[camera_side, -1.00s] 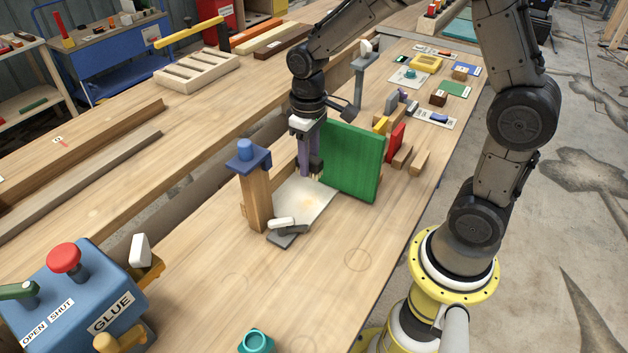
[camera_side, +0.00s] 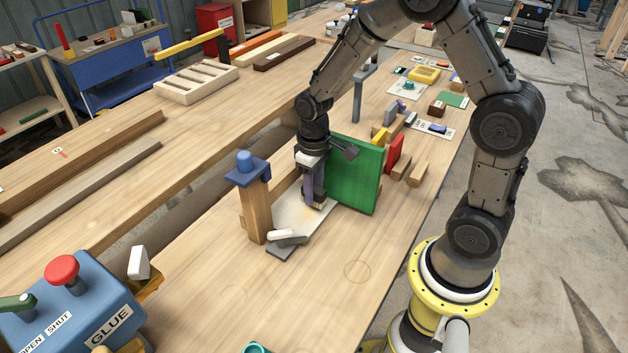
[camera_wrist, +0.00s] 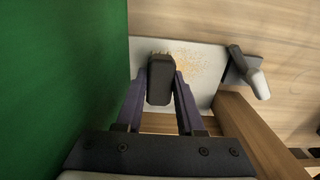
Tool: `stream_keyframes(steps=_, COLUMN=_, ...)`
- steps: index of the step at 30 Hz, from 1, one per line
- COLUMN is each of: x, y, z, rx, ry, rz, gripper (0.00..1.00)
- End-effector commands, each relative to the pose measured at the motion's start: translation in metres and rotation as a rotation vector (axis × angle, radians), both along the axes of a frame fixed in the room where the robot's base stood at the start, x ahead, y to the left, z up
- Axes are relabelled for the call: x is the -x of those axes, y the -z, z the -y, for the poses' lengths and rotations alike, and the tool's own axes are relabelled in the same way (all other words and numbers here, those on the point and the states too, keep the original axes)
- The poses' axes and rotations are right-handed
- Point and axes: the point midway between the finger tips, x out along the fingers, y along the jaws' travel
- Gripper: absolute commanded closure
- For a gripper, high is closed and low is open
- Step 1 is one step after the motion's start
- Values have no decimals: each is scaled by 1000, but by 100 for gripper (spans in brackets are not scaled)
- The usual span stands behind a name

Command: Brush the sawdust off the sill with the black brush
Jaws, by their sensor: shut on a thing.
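My gripper (camera_wrist: 160,85) has purple fingers and is shut on the black brush (camera_wrist: 160,72), with pale bristles at its far edge in the wrist view. In the side view my gripper (camera_side: 315,194) is low over the pale sill (camera_side: 291,221), with the brush (camera_side: 323,203) at or just above its surface; exact contact is unclear. The sill also shows in the wrist view (camera_wrist: 211,88). Tan sawdust (camera_wrist: 188,64) is scattered on it, just ahead and right of the brush. It is a faint patch in the side view (camera_side: 304,213).
A green panel (camera_side: 357,176) stands close beside my gripper on the right. A wooden post with a blue top (camera_side: 254,210) stands left of the sill. A white-handled clamp-like piece (camera_side: 287,238) sits at the sill's near end.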

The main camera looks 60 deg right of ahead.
Motion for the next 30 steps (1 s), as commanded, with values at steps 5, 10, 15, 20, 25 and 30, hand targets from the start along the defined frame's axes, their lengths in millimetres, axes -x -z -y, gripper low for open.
stream_keyframes(steps=5, x=-1, y=18, z=-3, rx=0, ry=-3, rz=2, gripper=100)
stream_keyframes(steps=10, x=0, y=22, z=-20, rx=0, ry=-3, rz=-1, gripper=100)
stream_keyframes(steps=15, x=0, y=22, z=-35, rx=0, ry=-4, rz=-1, gripper=100)
stream_keyframes(steps=20, x=0, y=22, z=-50, rx=0, ry=-3, rz=-1, gripper=100)
stream_keyframes(steps=25, x=0, y=22, z=-44, rx=0, ry=5, rz=-1, gripper=100)
stream_keyframes(steps=30, x=0, y=22, z=-28, rx=0, ry=3, rz=-2, gripper=100)
